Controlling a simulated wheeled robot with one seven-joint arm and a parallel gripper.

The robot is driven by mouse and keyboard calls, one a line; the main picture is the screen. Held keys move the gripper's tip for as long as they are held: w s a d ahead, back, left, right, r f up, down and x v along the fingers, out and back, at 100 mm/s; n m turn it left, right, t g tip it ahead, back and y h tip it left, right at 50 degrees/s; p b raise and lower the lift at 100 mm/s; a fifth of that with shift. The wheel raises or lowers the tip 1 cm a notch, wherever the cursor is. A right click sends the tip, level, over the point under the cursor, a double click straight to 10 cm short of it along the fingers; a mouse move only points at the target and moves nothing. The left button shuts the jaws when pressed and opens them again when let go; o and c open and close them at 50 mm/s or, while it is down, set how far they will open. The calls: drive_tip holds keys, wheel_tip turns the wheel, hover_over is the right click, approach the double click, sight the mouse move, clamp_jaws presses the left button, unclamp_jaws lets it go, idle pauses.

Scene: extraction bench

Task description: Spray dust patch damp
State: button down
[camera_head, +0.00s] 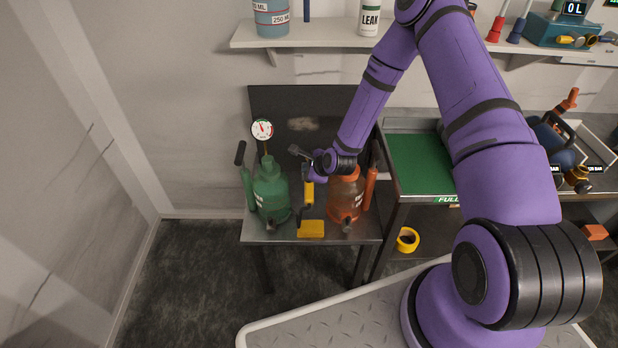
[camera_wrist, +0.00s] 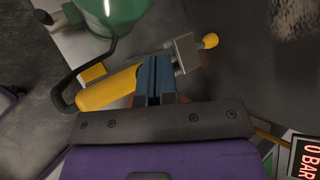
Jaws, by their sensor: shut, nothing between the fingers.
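A pale dust patch (camera_head: 302,124) is on the dark panel behind the small steel table; a speckled pale patch also shows at the top right of the wrist view (camera_wrist: 298,18). A green pump sprayer (camera_head: 270,192) with a dial gauge (camera_head: 262,130) stands on the table's left. An orange sprayer (camera_head: 345,197) stands on its right, partly behind my arm. A spray wand with a yellow handle (camera_wrist: 108,90), dark hose and grey head (camera_wrist: 186,52) lies across my fingers' view. My gripper (camera_wrist: 155,66) has its blue fingers shut, with nothing between them, close to the wand.
A yellow block (camera_head: 311,229) is at the table's front edge (camera_head: 262,237). A green-matted bench (camera_head: 420,165) marked FULL adjoins on the right. A yellow roll (camera_head: 407,240) lies below it. A shelf (camera_head: 320,38) with bottles is above. A BAR display (camera_wrist: 305,158) shows in the wrist view.

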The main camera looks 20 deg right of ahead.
drive_tip(key=shift+f, duration=0.15)
idle(0.3)
drive_tip(key=shift+f, duration=0.3)
drive_tip(key=shift+f, duration=0.45)
idle(0.7)
drive_tip(key=shift+r, duration=0.9)
wheel_tip(320, 180, up, 6)
idle(0.6)
idle(2.5)
